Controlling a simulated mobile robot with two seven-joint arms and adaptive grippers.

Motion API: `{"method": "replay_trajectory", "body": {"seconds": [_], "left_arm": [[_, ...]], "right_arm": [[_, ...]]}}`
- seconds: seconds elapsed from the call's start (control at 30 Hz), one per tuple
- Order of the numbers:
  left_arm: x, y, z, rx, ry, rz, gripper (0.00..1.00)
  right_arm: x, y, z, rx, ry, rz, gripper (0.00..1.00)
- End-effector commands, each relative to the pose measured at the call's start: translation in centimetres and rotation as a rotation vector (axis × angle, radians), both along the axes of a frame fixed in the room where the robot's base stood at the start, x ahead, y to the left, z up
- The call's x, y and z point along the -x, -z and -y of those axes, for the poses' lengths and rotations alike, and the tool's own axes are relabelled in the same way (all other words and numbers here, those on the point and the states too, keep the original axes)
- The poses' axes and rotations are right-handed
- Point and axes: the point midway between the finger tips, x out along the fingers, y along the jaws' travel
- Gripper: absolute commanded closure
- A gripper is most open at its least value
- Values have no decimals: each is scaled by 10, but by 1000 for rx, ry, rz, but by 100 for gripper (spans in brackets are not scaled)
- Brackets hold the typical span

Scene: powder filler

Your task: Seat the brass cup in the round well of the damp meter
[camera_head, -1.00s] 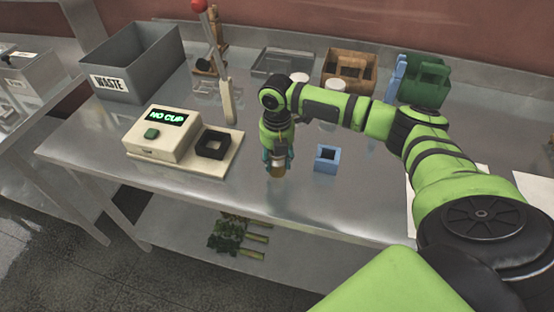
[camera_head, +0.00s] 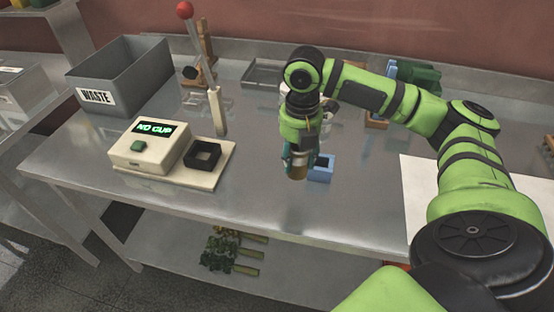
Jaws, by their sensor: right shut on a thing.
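The damp meter (camera_head: 150,146) is a cream box on the left of the steel table. Its display reads "NO CUP". On its base is a black holder (camera_head: 203,154) with an opening. My right gripper (camera_head: 297,165) points down over the table, to the right of the meter. It is shut on the brass cup (camera_head: 297,173), which is partly hidden by the fingers. A blue square holder (camera_head: 321,169) stands just right of the cup. I cannot tell whether the cup is clear of the table. My left gripper is not in view.
A grey waste bin (camera_head: 133,76) stands at the back left. A lever with a red knob (camera_head: 185,10) rises behind the meter. The table between meter and cup is clear.

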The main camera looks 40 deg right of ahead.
Motion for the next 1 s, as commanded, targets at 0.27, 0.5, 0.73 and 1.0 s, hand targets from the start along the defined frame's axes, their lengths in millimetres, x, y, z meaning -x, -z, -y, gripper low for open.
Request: {"method": "replay_trajectory", "body": {"seconds": [0.27, 0.5, 0.73, 1.0], "left_arm": [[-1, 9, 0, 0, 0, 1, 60], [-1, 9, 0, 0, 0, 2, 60], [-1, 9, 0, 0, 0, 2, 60], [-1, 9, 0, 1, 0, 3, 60]], "right_arm": [[32, -20, 12, 1, 1, 1, 87], [35, -22, 11, -2, 25, 0, 87], [31, -16, -11, -10, 285, -8, 87], [25, -6, -49, -11, 781, -20, 87]]}}
